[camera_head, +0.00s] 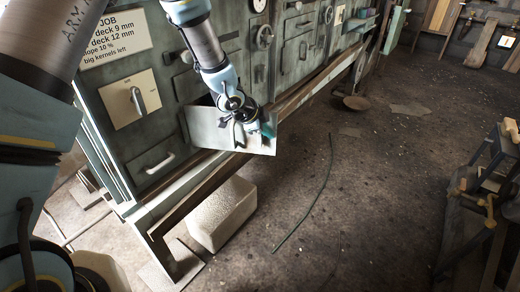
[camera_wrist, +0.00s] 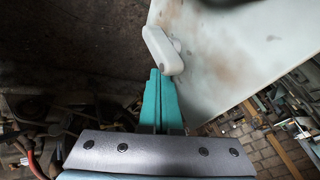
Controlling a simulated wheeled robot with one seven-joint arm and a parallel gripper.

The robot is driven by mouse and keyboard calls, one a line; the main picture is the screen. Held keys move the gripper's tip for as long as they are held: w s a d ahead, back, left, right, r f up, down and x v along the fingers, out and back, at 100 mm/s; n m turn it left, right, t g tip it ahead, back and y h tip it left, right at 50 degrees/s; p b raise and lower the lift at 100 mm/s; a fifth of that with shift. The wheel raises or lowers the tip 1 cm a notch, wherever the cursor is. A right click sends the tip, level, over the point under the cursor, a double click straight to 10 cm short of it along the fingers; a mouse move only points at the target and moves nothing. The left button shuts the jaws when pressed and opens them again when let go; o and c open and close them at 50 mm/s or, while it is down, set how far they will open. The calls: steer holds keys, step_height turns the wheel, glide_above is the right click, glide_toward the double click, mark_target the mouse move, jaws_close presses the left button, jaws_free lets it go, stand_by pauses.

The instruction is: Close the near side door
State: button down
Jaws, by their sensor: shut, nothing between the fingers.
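The near side door (camera_head: 203,128) is a pale flat panel that stands open, jutting out from the green machine's side. In the wrist view the door (camera_wrist: 235,50) fills the upper right, with smudges on its face. A small pale latch or handle (camera_wrist: 160,45) sits at its left edge. My gripper (camera_head: 240,137) is in front of the door. In the wrist view its teal fingers (camera_wrist: 160,85) are shut and empty, with their tips just below the handle. I cannot tell whether they touch the handle or the door.
The green machine (camera_head: 150,125) has other panels, handles and round dials along its side. A pale block (camera_head: 222,212) lies on the floor under its lower rail. A thin green hose or cable (camera_head: 318,195) lies on the open floor. A wooden bench (camera_head: 490,190) stands at right.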

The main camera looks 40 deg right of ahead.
steer(key=w+d+n+t+y+b, duration=0.2)
steer(key=w+d+n, duration=0.3)
steer(key=w, duration=0.7)
steer(key=w+d+n+t+y+b, duration=0.1)
steer(key=w+d+n+t+b, duration=0.3)
steer(key=w, duration=0.8)
steer(key=shift+w+d+n+y+b, duration=0.15)
steer(key=shift+d+n+y+b, duration=0.2)
steer(key=shift+d+n, duration=0.8)
